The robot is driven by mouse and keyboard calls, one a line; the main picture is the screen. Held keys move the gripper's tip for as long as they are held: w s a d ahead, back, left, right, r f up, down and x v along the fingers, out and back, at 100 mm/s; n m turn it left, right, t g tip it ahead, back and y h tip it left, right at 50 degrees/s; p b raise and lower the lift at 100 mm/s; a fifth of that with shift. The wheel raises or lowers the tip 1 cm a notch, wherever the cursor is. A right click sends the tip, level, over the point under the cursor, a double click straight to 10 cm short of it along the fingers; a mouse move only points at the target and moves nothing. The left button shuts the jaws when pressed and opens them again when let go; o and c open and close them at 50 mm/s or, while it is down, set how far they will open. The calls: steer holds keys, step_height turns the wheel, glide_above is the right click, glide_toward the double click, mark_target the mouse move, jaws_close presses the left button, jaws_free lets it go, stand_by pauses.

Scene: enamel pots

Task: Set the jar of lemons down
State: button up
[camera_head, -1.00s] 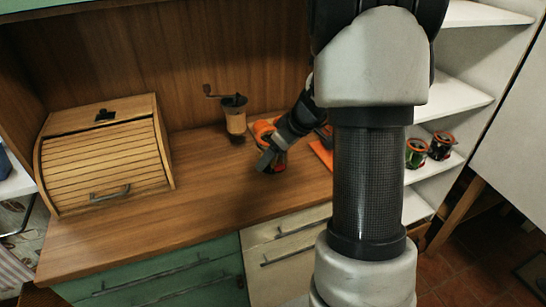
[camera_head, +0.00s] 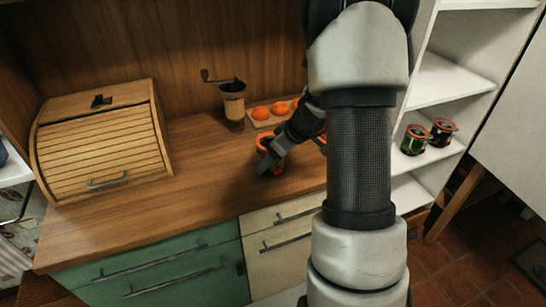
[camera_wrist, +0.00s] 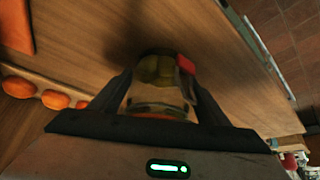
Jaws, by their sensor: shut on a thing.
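The jar of lemons (camera_wrist: 158,72) is a glass jar with yellow-green contents and a red clip at its side. In the wrist view it is between the two fingers of my gripper (camera_wrist: 160,100), which is shut on it. In the head view the jar's orange top (camera_head: 264,141) shows at my gripper (camera_head: 268,160), over the front middle of the wooden counter (camera_head: 195,185). My gripper hides much of the jar there. I cannot tell whether its base touches the counter.
A board with several oranges (camera_head: 261,113) lies behind the jar. A coffee grinder (camera_head: 233,100) stands behind it to the left. A roll-top bread box (camera_head: 100,145) is at the left. Counter between box and jar is clear. Jars (camera_head: 414,139) stand on the right shelf.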

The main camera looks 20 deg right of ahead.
steer(key=shift+w, duration=0.1)
steer(key=o, duration=2)
steer(key=shift+r+p, duration=0.2)
steer(key=shift+p, duration=0.15)
steer(key=v, duration=1.2)
steer(key=shift+f+p, duration=0.15)
steer(key=shift+p, duration=0.25)
